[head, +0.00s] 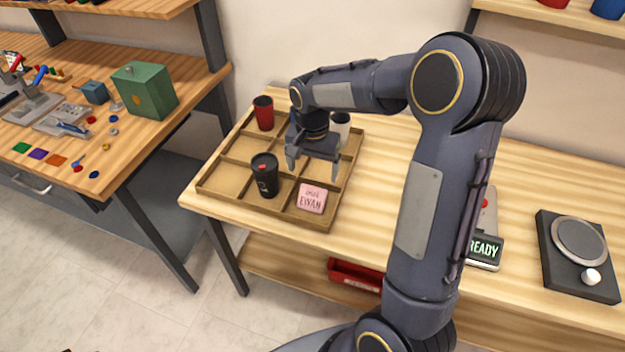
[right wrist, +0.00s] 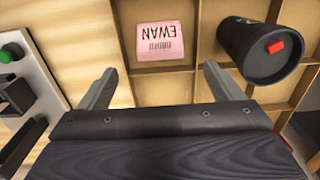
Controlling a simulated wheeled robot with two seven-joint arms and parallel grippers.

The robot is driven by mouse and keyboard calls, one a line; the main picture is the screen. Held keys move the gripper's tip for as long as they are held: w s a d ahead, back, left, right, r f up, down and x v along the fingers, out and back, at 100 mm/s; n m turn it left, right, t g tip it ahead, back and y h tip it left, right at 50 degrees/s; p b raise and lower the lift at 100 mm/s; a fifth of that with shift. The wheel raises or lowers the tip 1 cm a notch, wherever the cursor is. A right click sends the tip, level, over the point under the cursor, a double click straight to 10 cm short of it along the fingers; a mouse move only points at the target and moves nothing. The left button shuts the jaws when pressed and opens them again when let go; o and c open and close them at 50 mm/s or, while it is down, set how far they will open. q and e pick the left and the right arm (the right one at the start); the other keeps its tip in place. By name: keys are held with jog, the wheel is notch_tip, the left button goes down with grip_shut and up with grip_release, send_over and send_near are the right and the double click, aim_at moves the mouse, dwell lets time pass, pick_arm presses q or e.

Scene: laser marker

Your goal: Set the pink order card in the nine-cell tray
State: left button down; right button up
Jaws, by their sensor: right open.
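The pink order card (head: 312,198), printed with "EWAN", lies in the front-right cell of the nine-cell tray (head: 240,202). The right wrist view also shows the card (right wrist: 160,41), upside down, and part of the tray (right wrist: 208,30). My right gripper (head: 313,171) is open and empty. It hangs above the tray, a little behind the card and apart from it. In the right wrist view its two fingers (right wrist: 160,72) stand spread, with the card beyond them. My left gripper is not in view.
A black cup (head: 265,175) stands in the tray just left of the card. A red cup (head: 263,113) and a white cup (head: 340,128) stand further back. A "READY" display (head: 484,252) and a dark round-plated device (head: 578,255) lie to the right.

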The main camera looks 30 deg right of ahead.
jog(key=s+a+r+n+t+y, duration=0.2)
jog(key=s+a+r+n+t, duration=0.15)
jog(key=s+r, duration=0.6)
jog(key=s+a+f+n+t+y, duration=0.1)
jog(key=s+a+n, duration=0.1)
jog(key=s, duration=0.4)
jog(key=s+a+n+t, duration=0.1)
jog(key=s+a+n, duration=0.1)
jog(key=s, duration=0.5)
jog(key=shift+a+f+n+y, duration=0.15)
jog(key=shift+f+n+y, duration=0.2)
jog(key=shift+n+y, duration=0.1)
jog(key=shift+c, duration=0.4)
